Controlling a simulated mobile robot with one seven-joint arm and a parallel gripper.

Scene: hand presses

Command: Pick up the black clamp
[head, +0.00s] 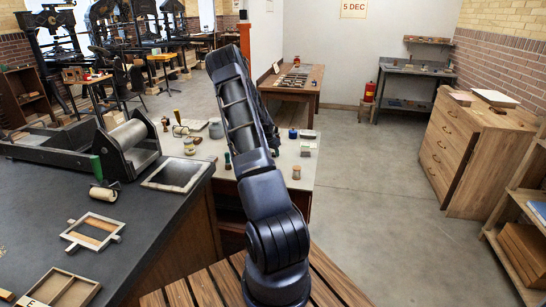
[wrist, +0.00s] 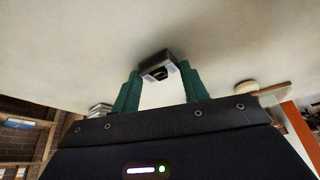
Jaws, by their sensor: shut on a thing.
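The black clamp (wrist: 152,58) shows in the wrist view as a small dark block with a grey part, between the tips of my gripper (wrist: 159,72). My gripper's two green fingers are shut on it. A pale surface fills the picture behind it, and I cannot tell whether the clamp touches that surface. In the head view my dark arm stands in front of the pale table (head: 303,174), and my gripper and the clamp are hidden behind it.
A dark bench (head: 150,222) with a roller press (head: 128,146) is at left. A wooden chest (head: 455,160) stands right, with clear floor (head: 370,200) between.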

